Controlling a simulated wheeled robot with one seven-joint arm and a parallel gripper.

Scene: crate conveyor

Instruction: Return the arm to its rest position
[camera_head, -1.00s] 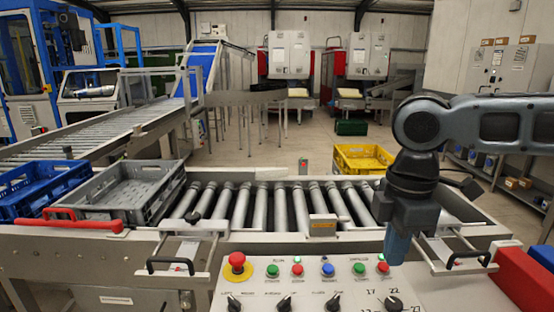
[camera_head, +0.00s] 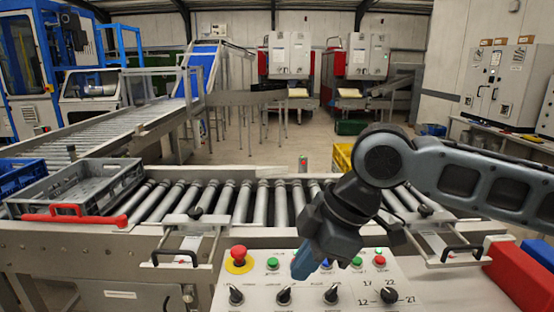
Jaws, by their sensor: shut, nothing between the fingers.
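My gripper (camera_head: 303,264), with blue fingertips on a dark wrist, hangs tilted down and to the left over the control panel (camera_head: 250,296). Its fingers are shut and empty, in front of the panel's upper row of buttons, and hide part of that row. I cannot tell whether the fingertips touch the panel. My arm reaches in from the right edge, bent at the elbow, and hides part of the conveyor behind it.
The panel carries a red emergency button (camera_head: 239,256) and black knobs. A grey crate (camera_head: 112,190) sits at the left of the roller conveyor (camera_head: 262,203), with a blue crate (camera_head: 22,178) behind. A yellow crate (camera_head: 341,157) is partly hidden. A red box (camera_head: 518,272) stands right.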

